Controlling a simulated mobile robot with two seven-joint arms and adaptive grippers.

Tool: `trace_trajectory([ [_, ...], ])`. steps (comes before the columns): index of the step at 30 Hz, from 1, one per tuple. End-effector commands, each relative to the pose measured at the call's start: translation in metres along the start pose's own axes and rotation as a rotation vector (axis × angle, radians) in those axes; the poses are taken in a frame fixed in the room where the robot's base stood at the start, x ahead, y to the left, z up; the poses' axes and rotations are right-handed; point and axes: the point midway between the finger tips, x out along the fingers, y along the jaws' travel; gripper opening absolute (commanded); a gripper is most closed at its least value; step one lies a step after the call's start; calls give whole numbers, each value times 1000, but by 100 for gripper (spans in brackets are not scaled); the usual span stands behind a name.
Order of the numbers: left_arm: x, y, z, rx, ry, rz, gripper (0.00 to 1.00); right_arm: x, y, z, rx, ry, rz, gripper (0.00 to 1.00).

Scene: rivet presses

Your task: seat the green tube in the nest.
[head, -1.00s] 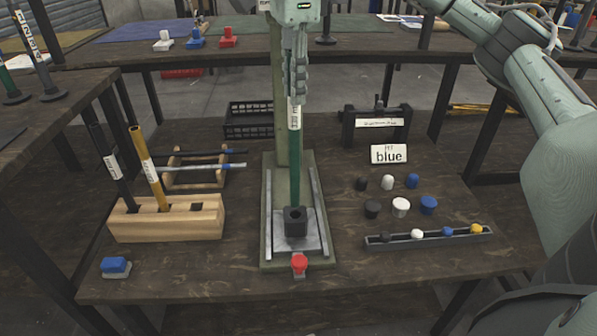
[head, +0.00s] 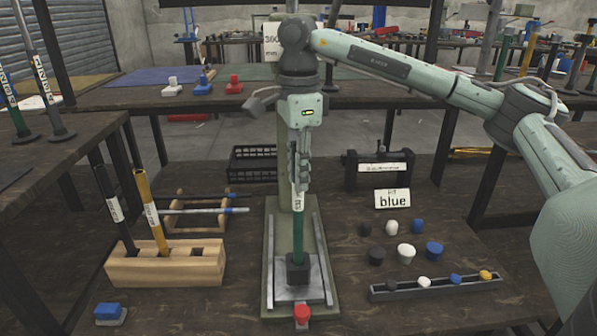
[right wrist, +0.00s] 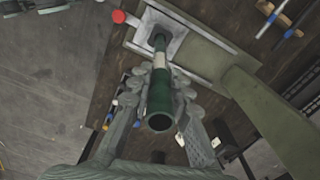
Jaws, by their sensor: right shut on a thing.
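The green tube (head: 298,238) stands upright, with a white label near its top. My right gripper (head: 299,180) is shut on its upper part, pointing down. The nest (head: 298,272) is a dark square block on the press's metal base plate. The tube's lower end meets the nest's top and looks to be in its opening; how deep I cannot tell. In the right wrist view the tube (right wrist: 160,100) runs from between the fingers to the dark nest (right wrist: 159,33). My left gripper is not in view.
A red button (head: 302,313) sits at the press's front. A wooden rack (head: 165,267) with a black and a yellow tube stands left. A blue button (head: 109,313) is front left.

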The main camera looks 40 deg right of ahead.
Motion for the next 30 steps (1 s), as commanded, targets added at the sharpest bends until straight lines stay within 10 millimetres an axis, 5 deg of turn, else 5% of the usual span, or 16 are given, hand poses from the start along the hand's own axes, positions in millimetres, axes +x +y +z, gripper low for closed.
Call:
trace_trajectory([
  [5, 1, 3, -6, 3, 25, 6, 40, 2, 0, 0, 0, 0, 0, 0],
  [6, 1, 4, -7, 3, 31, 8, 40, 2, 0, 0, 0, 0, 0, 20],
  [11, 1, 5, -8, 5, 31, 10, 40, 2, 0, 0, 0, 0, 0, 39],
  [23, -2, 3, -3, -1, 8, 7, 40, -2, 0, 0, 0, 0, -1, 39],
  [30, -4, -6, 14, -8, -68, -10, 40, -43, -1, 1, 0, -1, -3, 39],
])
